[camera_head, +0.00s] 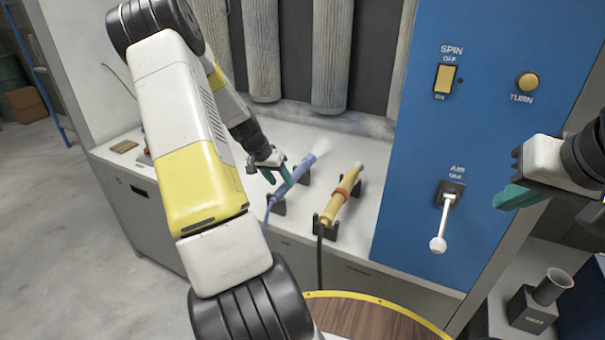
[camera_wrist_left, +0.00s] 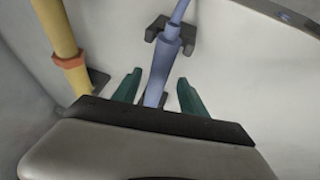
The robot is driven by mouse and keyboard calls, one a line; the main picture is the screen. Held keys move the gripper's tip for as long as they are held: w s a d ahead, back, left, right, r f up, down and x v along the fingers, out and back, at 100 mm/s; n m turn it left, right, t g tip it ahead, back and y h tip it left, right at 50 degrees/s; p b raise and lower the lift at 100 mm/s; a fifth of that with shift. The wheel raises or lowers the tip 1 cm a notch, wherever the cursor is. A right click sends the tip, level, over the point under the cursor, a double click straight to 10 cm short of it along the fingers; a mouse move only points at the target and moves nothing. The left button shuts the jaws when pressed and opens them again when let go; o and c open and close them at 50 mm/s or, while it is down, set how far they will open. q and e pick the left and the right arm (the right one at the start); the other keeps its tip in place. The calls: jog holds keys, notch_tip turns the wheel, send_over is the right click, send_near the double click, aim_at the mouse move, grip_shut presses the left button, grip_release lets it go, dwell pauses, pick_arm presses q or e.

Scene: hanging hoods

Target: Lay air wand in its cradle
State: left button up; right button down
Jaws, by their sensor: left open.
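The slim blue wand (camera_head: 290,184) lies on the white ledge, with a pale haze at its far tip. It appears to rest on the dark forked supports of its cradle (camera_head: 278,208). It also shows in the left wrist view (camera_wrist_left: 166,60), over one dark fork (camera_wrist_left: 153,32). My left gripper (camera_head: 273,170) is open at the wand. Its teal fingers (camera_wrist_left: 160,88) stand on either side of the wand, with gaps visible to both. My right gripper (camera_head: 513,197) is at the right, in front of the blue panel, away from the wand; its fingers overlap.
A yellow wand (camera_head: 342,194) with an orange band lies in its own dark holders right of the blue one. The blue panel (camera_head: 480,140) has a yellow switch, a round button and a white AIR lever (camera_head: 440,230). Grey filter tubes (camera_head: 331,55) hang behind the ledge.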

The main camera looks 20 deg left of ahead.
pick_arm(q)
jog(key=s+d+r+m+y, duration=0.1)
jog(key=s+d+r, duration=0.4)
jog(key=r, duration=0.5)
jog(key=s+d+r, duration=0.3)
jog(key=d+r, duration=0.4)
jog(key=r, duration=0.2)
jog(key=s+d+r+t, duration=0.1)
jog(key=s+d+r, duration=0.3)
jog(key=s, duration=0.4)
jog(key=s+d+r, duration=0.4)
jog(key=s+d, duration=0.2)
jog(key=s, duration=0.3)
jog(key=shift+d+n+t+h, duration=0.25)
jog(key=shift+n+t+h, duration=0.15)
